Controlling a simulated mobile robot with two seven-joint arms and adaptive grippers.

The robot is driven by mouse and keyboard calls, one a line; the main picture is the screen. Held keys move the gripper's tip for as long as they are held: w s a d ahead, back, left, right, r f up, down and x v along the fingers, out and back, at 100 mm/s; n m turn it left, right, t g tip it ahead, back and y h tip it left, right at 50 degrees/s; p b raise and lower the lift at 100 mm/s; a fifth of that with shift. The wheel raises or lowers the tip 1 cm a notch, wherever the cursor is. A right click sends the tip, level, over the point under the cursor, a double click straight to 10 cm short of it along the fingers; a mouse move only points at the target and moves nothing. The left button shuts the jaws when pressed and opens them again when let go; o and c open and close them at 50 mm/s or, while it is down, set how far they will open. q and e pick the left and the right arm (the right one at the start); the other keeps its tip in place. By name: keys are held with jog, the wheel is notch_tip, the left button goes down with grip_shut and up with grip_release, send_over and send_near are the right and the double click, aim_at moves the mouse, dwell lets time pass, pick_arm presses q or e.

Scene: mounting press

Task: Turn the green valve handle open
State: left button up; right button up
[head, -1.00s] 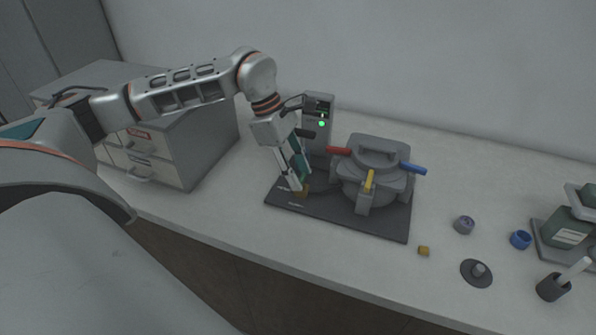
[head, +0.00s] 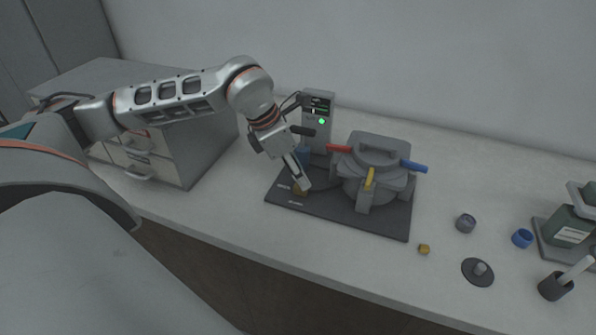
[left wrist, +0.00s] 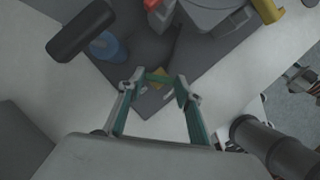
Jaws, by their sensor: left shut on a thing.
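The green valve handle (left wrist: 158,75) shows in the left wrist view as a short green bar between my fingertips, above a brass-coloured valve body (left wrist: 159,85). My left gripper (left wrist: 160,82) is shut on the handle, one finger at each end. In the head view my left gripper (head: 303,186) points down at the brass valve (head: 299,192) at the left end of the dark base plate (head: 340,213). The fingers hide the handle there. My right gripper is in neither view.
The grey press (head: 375,165) with red, blue and yellow handles stands right of my gripper. A control box (head: 318,107) with a green light and a blue cylinder (head: 304,153) are behind it. Small parts lie on the counter at right.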

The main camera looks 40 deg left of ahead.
pick_arm(q)
jog(key=n, duration=0.2)
jog(key=n+y, duration=0.1)
jog(key=n+t+y, duration=0.1)
jog(key=n, duration=0.1)
jog(key=shift+d+n, duration=0.25)
jog(key=shift+n, duration=0.05)
jog(key=shift+d+n+y, duration=0.15)
jog(key=shift+n+y, duration=0.75)
jog(key=shift+n, duration=1.2)
jog(key=o, duration=1.1)
jog(key=shift+s, duration=0.1)
jog(key=shift+r, duration=0.15)
